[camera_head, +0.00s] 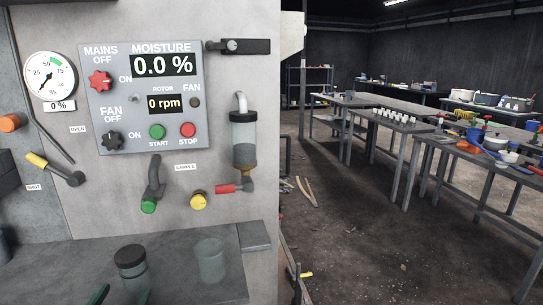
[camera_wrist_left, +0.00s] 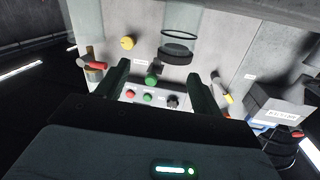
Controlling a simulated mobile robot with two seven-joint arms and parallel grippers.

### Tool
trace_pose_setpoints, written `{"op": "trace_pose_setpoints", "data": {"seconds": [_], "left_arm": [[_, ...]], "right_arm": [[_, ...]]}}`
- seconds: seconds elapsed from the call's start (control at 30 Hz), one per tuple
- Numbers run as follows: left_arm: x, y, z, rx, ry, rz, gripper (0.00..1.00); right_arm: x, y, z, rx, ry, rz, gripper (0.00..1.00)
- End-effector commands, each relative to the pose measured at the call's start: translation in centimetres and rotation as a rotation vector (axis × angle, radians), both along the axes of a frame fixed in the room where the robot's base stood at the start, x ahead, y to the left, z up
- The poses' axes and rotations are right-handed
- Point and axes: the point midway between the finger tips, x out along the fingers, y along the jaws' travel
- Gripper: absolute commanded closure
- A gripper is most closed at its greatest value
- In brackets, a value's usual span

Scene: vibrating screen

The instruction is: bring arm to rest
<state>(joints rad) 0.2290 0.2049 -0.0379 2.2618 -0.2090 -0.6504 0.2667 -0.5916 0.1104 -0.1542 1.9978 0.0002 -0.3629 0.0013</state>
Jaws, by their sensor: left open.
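My left gripper (camera_head: 122,297) shows only as two dark green fingertips at the bottom edge of the head view. In the left wrist view its two fingers (camera_wrist_left: 167,82) stand wide apart, open, with nothing held between them. A jar with a black lid (camera_head: 131,262) stands on the grey ledge just beyond the fingertips. It also shows in the left wrist view (camera_wrist_left: 176,54), past the fingers. My right gripper is in neither view.
The control panel (camera_head: 143,97) reads 0.0 % and 0 rpm. A clear glass (camera_head: 210,262) stands on the ledge (camera_head: 190,288). Tables stand at right; the floor between is mostly open.

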Motion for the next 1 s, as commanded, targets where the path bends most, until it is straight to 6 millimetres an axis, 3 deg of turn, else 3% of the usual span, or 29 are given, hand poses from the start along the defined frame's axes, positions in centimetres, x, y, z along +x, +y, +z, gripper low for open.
{"op": "trace_pose_setpoints", "data": {"seconds": [0.03, 0.2, 0.37, 0.5, 0.6, 0.73, 0.83, 1.0], "left_arm": [[-1.2, -0.7, -2.9, -0.002, 0.067, -0.020, 0.33], [-6.3, -2.8, -12.2, -0.009, 0.264, -0.084, 0.33], [-13.3, -4.7, -19.7, -0.028, 0.438, -0.138, 0.33], [-20.4, -6.4, -24.8, -0.052, 0.577, -0.176, 0.33], [-24.9, -7.3, -27.3, -0.068, 0.656, -0.196, 0.33], [-29.0, -8.2, -29.1, -0.085, 0.722, -0.211, 0.33], [-30.7, -8.5, -29.7, -0.091, 0.746, -0.217, 0.33], [-31.2, -8.6, -30.0, -0.092, 0.755, -0.219, 0.33]], "right_arm": [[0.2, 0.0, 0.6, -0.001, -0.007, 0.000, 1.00], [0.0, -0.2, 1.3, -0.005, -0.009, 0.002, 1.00], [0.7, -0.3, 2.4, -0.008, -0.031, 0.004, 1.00], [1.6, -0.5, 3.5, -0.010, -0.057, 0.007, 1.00], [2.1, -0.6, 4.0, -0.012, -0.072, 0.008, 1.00], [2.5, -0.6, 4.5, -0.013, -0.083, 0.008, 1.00], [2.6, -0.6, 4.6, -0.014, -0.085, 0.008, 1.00], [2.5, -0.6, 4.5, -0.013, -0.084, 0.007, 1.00]]}}
